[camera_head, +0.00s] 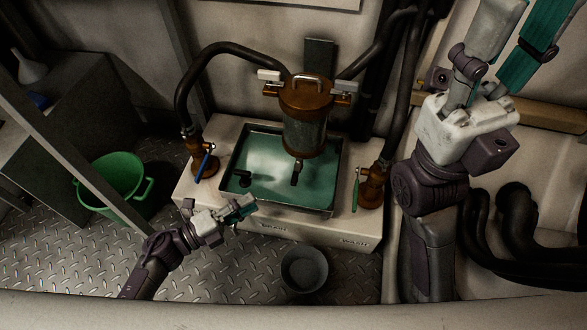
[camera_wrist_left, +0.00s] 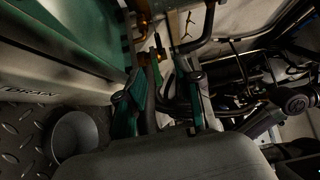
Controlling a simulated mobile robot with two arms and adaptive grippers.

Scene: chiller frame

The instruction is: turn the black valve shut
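A dark lever (camera_head: 297,172) hangs below the brown-capped filter vessel (camera_head: 305,128), over the green tray (camera_head: 330,203). I cannot tell for certain which is the black valve. My left gripper (camera_head: 243,207) is just off the tray's front left edge, apart from both. In the left wrist view its two fingers (camera_wrist_left: 166,108) stand apart with nothing held between them. My right gripper (camera_head: 522,28) is raised at the upper right, far from the vessel; its fingers are apart and empty.
A blue-handled valve (camera_head: 205,163) stands left of the tray and a green-handled valve (camera_head: 370,185) right of it, both with black hoses. A grey bucket (camera_head: 304,270) and a green bucket (camera_head: 115,182) stand on the floor. Thick black hoses (camera_head: 520,230) lie at the right.

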